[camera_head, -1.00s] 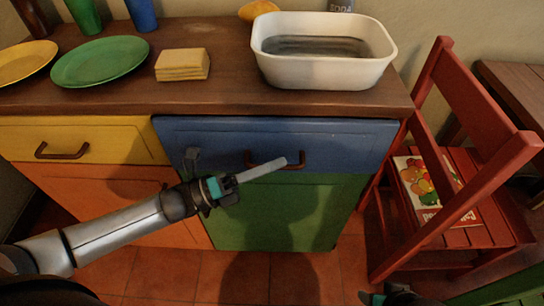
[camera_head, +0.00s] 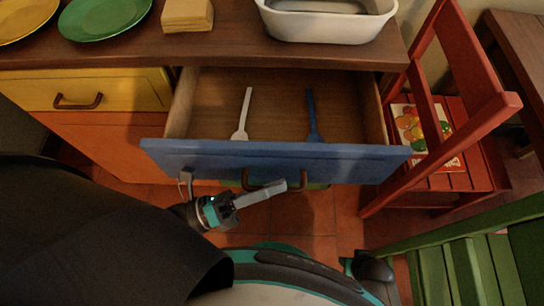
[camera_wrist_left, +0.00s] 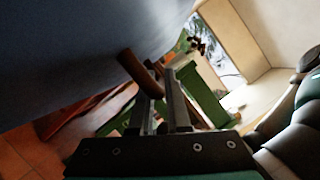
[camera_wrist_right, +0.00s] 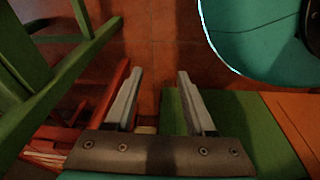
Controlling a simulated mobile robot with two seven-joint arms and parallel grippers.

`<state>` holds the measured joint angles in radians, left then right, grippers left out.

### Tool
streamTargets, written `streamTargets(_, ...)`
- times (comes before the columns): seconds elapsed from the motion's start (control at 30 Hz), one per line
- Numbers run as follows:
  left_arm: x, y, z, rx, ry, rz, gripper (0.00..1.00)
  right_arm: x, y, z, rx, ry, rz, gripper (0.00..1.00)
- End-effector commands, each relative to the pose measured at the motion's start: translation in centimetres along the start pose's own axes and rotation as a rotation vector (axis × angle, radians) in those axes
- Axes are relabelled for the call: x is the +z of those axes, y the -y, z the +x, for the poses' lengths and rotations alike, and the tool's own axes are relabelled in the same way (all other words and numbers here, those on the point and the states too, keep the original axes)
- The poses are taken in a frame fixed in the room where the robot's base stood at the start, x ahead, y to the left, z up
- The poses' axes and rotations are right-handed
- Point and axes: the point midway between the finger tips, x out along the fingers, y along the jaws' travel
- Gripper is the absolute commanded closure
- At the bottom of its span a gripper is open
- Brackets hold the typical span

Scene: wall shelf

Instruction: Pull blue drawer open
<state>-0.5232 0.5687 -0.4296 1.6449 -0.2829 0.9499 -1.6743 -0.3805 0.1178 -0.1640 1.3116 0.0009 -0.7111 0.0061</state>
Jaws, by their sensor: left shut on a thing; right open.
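The blue drawer (camera_head: 275,160) stands pulled out from the cabinet, with its wooden inside showing in the head view. Its front also fills the upper left of the left wrist view (camera_wrist_left: 70,50). My left gripper (camera_head: 280,187) is at the drawer's brown handle (camera_head: 258,184) and is shut on it. The left wrist view shows the handle (camera_wrist_left: 138,70) at the fingertips. A white utensil (camera_head: 243,115) and a blue utensil (camera_head: 312,115) lie inside the drawer. My right gripper (camera_wrist_right: 156,77) is open and empty, low above the floor tiles.
A red chair (camera_head: 440,120) with a picture book (camera_head: 412,128) stands right of the drawer, and a green chair (camera_head: 470,255) is at the lower right. The counter holds a white basin (camera_head: 330,28), yellow sponge-like stack (camera_head: 187,15) and green plate (camera_head: 104,17). A yellow drawer (camera_head: 120,85) is shut.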

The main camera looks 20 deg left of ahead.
Motion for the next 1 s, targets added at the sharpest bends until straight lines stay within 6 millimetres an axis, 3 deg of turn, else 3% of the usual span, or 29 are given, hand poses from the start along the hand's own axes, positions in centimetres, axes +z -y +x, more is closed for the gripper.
streamTargets(0.33, -2.5, 1.9, -1.1, 0.001, 0.001, -0.001, 1.00, 1.5, -0.7, 0.9, 0.009, 0.002, -0.003, 0.45)
streamTargets(0.83, -3.0, 2.1, -1.3, 0.001, -0.001, 0.001, 1.00, 1.8, -0.8, 1.1, 0.010, 0.002, -0.004, 0.45)
streamTargets(0.87, -2.9, 2.1, -1.3, 0.001, -0.001, 0.001, 0.83, 1.8, -0.8, 1.1, 0.010, 0.002, -0.004, 0.45)
streamTargets(1.0, -2.9, 2.1, -1.3, 0.000, -0.001, 0.001, 0.67, 1.8, -0.8, 1.1, 0.011, 0.002, -0.004, 0.45)
